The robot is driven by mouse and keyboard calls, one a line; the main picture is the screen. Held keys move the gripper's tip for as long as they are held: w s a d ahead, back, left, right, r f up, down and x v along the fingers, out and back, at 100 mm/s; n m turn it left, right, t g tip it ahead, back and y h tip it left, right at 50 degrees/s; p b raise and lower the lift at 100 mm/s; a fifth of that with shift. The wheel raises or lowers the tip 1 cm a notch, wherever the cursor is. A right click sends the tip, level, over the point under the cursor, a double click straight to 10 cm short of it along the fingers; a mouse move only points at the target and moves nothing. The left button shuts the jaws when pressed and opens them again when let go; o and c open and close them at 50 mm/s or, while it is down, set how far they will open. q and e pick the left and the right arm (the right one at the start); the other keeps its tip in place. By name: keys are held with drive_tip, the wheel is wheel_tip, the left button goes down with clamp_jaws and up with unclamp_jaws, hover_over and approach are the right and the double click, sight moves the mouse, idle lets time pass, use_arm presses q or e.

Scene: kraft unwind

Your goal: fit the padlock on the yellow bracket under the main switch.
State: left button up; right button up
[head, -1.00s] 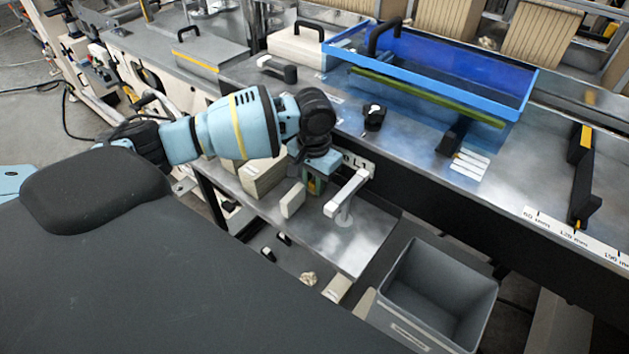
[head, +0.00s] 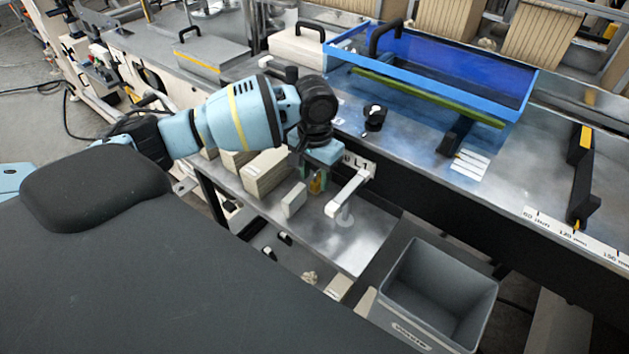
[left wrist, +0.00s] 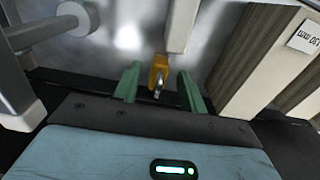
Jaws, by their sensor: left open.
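The small yellow padlock (left wrist: 158,72) with a bright metal shackle is over the steel shelf in the left wrist view. It shows small and partly hidden in the head view (head: 316,186). My left gripper (left wrist: 158,88) is open, with one green finger on each side of the padlock and visible gaps to both. In the head view my left gripper (head: 318,178) points down at the shelf below the bench edge. I cannot make out the yellow bracket or the main switch in these views. My right gripper is not in view.
A white T-shaped handle (head: 348,192) stands close to the right of my left gripper. A small pale block (head: 294,200) and a larger carton (head: 266,174) are to its left. A grey bin (head: 440,290) stands at the lower right. The shelf (head: 362,248) is bare in front.

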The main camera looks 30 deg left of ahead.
sight(316, 174)
use_arm(q)
wheel_tip(316, 174, up, 8)
drive_tip(key=shift+r+p, duration=0.1)
drive_tip(key=shift+p, duration=0.2)
drive_tip(key=shift+r, duration=0.6)
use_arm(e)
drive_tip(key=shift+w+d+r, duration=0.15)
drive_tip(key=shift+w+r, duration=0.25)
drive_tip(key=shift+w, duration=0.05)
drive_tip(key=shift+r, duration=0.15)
